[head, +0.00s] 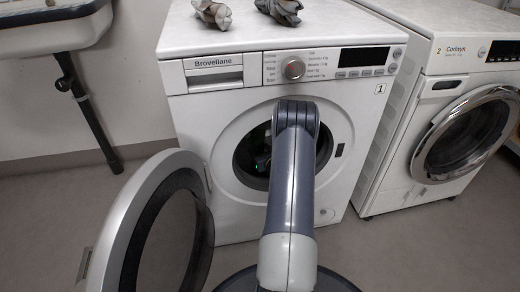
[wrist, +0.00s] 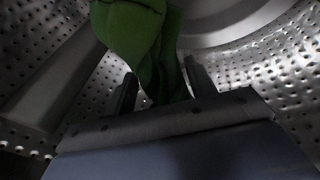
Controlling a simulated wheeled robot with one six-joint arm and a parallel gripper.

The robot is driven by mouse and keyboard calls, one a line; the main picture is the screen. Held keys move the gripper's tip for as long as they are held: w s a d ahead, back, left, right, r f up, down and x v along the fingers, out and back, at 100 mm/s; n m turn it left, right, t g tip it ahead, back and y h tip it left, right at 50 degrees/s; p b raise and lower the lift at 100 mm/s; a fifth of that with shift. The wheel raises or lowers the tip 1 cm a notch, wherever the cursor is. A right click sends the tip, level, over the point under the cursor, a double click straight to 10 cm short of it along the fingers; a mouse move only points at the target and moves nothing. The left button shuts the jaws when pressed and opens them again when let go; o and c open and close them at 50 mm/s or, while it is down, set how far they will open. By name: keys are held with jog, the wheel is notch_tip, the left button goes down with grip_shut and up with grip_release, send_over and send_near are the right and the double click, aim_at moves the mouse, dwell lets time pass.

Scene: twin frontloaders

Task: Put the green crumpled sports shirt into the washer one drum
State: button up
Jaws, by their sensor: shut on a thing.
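Washer one (head: 352,112), labelled Brovellane and marked 1, stands ahead with its round door (head: 128,232) swung open to the left. My arm reaches through its door opening, and my gripper is hidden inside in the head view. In the wrist view my gripper (wrist: 160,92) is shut on the green crumpled shirt (wrist: 135,35). The shirt bunches up between and beyond the fingers. Perforated metal drum walls (wrist: 245,65) surround it, so the shirt is inside the drum. Whether the shirt touches the drum wall I cannot tell.
Two crumpled greyish cloth items (head: 213,13) and (head: 280,10) lie on top of washer one. A second machine (head: 455,110), marked 2, stands at the right with its door closed. A sink (head: 50,25) with a drain pipe is at the left. The open door stands close left of my arm.

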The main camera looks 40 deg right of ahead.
jog(key=o, duration=1.1)
jog(key=shift+s, duration=0.1)
jog(key=shift+p+v, duration=1.9)
jog(key=shift+v, duration=3.4)
jog(key=shift+r, duration=0.15)
